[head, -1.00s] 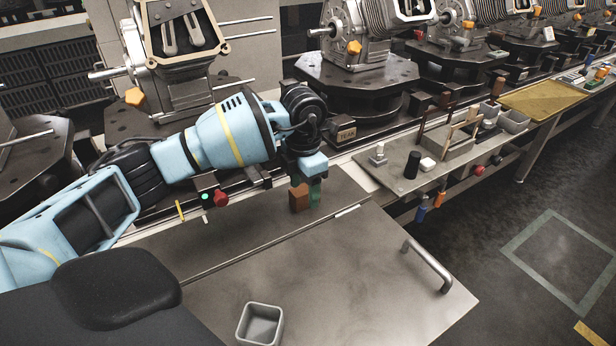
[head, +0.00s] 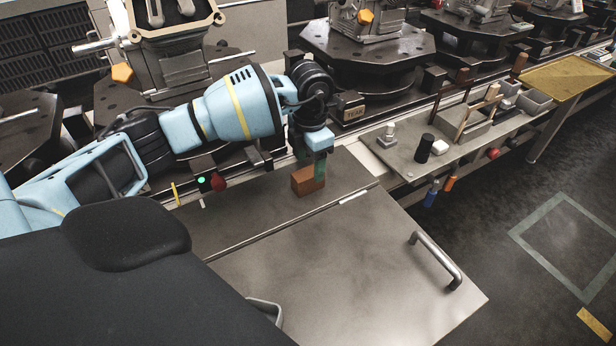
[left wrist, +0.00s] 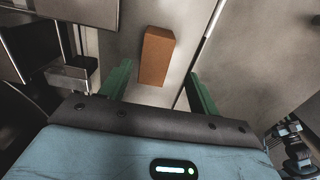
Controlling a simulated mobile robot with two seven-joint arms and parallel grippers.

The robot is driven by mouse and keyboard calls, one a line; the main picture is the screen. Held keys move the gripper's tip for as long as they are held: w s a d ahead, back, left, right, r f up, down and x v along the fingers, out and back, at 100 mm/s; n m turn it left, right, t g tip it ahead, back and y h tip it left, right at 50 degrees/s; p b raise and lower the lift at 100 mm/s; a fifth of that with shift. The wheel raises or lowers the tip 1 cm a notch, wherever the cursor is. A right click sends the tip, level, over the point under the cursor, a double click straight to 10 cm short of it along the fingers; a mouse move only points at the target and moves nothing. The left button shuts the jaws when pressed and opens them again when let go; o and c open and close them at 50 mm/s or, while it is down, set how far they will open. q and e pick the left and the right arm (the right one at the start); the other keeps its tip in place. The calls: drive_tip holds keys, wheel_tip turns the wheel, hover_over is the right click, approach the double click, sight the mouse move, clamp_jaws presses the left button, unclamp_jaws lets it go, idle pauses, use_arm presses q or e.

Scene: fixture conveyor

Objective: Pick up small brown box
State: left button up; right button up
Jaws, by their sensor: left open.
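The small brown box (head: 306,181) stands on the metal bench top near its back edge in the head view. In the left wrist view the brown box (left wrist: 156,56) lies ahead of the fingers, between their lines. My left gripper (head: 309,165) is over the box, with its green fingers apart. In the left wrist view the left gripper (left wrist: 158,85) is open and empty, with one green finger on each side of the box's near end. I cannot tell whether a finger touches the box. My right gripper is in neither view.
A metal handle (head: 434,261) rises from the bench's right part. A side shelf (head: 400,160) holds a black cylinder (head: 424,148) and small items. A red button (head: 218,182) sits left of the gripper. The bench front is clear.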

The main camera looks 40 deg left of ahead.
sight(308, 172)
use_arm(q)
drive_tip(key=shift+w+a+f, duration=0.1)
drive_tip(key=shift+a+f, duration=0.1)
drive_tip(key=shift+f, duration=1.1)
drive_tip(key=shift+w+a+f, duration=0.1)
drive_tip(key=shift+a+f, duration=0.05)
drive_tip(key=shift+f, duration=1.1)
drive_tip(key=shift+s, duration=0.1)
drive_tip(key=c, duration=1.1)
drive_tip(key=shift+r, duration=0.1)
drive_tip(key=shift+r, duration=0.45)
drive_tip(key=shift+s+d+r, duration=0.15)
drive_tip(key=shift+d+r, duration=0.05)
drive_tip(key=shift+r, duration=0.45)
drive_tip(key=shift+s+d+r, duration=0.15)
drive_tip(key=shift+r, duration=0.45)
drive_tip(key=s+d, duration=0.3)
drive_tip(key=s+d+r, duration=0.1)
drive_tip(key=s+d, duration=0.2)
drive_tip(key=d, duration=0.1)
drive_tip(key=s+d, duration=0.3)
drive_tip(key=d, duration=0.1)
drive_tip(key=shift+s+d+r, duration=0.2)
drive_tip(key=shift+s+d, duration=0.05)
drive_tip(key=shift+s, duration=0.1)
